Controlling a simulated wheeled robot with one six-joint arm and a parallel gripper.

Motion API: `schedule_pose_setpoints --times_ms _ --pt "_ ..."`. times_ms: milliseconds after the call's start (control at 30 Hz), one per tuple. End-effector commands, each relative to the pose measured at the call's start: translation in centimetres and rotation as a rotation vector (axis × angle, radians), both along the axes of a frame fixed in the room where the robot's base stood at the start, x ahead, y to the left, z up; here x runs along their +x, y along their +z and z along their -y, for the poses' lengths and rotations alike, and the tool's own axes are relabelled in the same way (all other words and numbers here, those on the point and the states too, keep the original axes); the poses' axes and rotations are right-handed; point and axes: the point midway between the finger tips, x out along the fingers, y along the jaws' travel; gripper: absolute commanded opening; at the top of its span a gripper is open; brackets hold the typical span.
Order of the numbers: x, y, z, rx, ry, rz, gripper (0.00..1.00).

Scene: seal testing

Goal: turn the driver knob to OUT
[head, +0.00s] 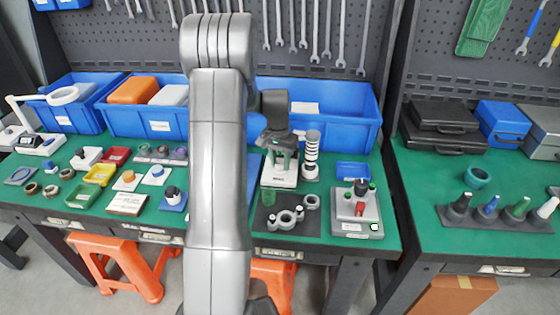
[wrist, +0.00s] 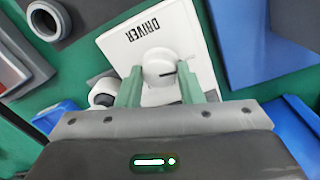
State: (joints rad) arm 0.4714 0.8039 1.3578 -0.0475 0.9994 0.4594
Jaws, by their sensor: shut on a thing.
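The driver is a white box (wrist: 125,45) with the word DRIVER printed on it, upside down in the wrist view. Its round white knob (wrist: 158,62) has a short black mark pointing to the right in that view. My gripper (wrist: 159,76) has its green fingers shut on the knob, one on each side. In the head view, my gripper (head: 283,150) reaches down over the white driver box (head: 280,181), and the knob is hidden there. I cannot see an OUT label.
A black-and-white ringed column (head: 311,155) stands just right of the driver. A dark mat (head: 268,222) with grey metal parts lies in front. A grey fixture with a red part (head: 357,222) is further right. Blue bins (head: 340,100) line the back.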

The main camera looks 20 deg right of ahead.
Motion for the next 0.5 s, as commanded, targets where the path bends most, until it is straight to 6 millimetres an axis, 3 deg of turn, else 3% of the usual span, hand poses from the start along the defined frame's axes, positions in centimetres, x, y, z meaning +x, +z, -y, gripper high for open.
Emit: schedule_pose_setpoints --times_ms 33,100,133,500 --pt "0.07 0.13 0.05 -0.002 0.002 0.002 0.39" --pt "0.07 0.12 0.05 -0.002 0.001 0.002 0.53" --pt "0.06 0.11 0.04 -0.002 0.001 0.001 0.55" --pt "0.08 0.71 0.02 -0.001 0.000 0.002 0.55"
